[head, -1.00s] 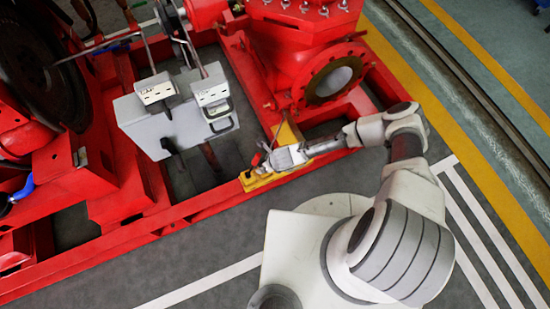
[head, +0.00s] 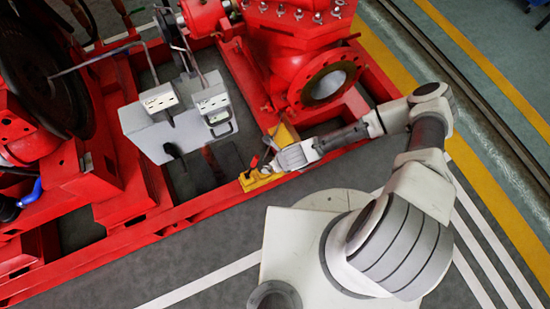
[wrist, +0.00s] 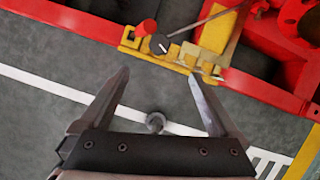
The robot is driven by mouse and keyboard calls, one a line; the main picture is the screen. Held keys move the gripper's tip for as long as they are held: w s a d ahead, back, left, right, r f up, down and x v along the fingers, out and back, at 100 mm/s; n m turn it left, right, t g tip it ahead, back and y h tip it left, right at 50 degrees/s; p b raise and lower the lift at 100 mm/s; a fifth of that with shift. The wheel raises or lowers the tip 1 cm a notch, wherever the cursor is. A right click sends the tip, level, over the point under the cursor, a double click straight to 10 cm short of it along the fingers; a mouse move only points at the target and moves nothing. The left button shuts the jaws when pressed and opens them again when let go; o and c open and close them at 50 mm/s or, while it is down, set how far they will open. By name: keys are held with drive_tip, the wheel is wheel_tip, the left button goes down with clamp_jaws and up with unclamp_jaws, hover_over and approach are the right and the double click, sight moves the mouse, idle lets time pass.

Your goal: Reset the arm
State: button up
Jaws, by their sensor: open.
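My gripper (wrist: 160,100) is open in the wrist view, with its two dark fingers spread apart and nothing between them. Beyond the fingertips are a black knob (wrist: 159,44) with a white mark and a red cylindrical part (wrist: 146,28) on a yellow bracket (wrist: 128,38). In the head view my arm reaches left from its base, and the gripper end is near the yellow bracket (head: 258,179) on the red frame's edge. The fingers are too small there to make out, and I cannot tell the exact gap to the bracket.
The red pumpset frame (head: 190,212) fills the left and top. A grey box (head: 165,130) with two white-topped units stands inside it, and a red flanged pipe (head: 325,82) is behind my arm. Grey floor with white lines (head: 200,285) is open in front.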

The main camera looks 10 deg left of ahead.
drive_tip(key=shift+w, duration=0.1)
drive_tip(key=w+d+r+n, duration=0.7)
drive_tip(key=w+r+n, duration=0.2)
drive_tip(key=r, duration=0.4)
drive_tip(key=w+d+r+n+h, duration=0.1)
drive_tip(key=w+d+r+n, duration=0.2)
drive_tip(key=r, duration=0.5)
drive_tip(key=d+r+n, duration=0.2)
drive_tip(key=r+n, duration=0.3)
drive_tip(key=r, duration=0.4)
drive_tip(key=s+d+r+n+t+h, duration=0.1)
drive_tip(key=s+d+r+n, duration=0.15)
drive_tip(key=r, duration=0.65)
drive_tip(key=s+d+r+n+t+h, duration=0.1)
drive_tip(key=s+r+n, duration=0.2)
drive_tip(key=r, duration=0.6)
drive_tip(key=s+d+r+n, duration=0.3)
drive_tip(key=s+r+n, duration=0.1)
drive_tip(key=s+r, duration=0.95)
wheel_tip(320, 180, up, 13)
drive_tip(key=s+p, duration=0.1)
drive_tip(key=p, duration=1.4)
drive_tip(key=shift+s+a+f+t, duration=0.15)
drive_tip(key=shift+a+t, duration=0.1)
drive_tip(key=shift+t, duration=0.05)
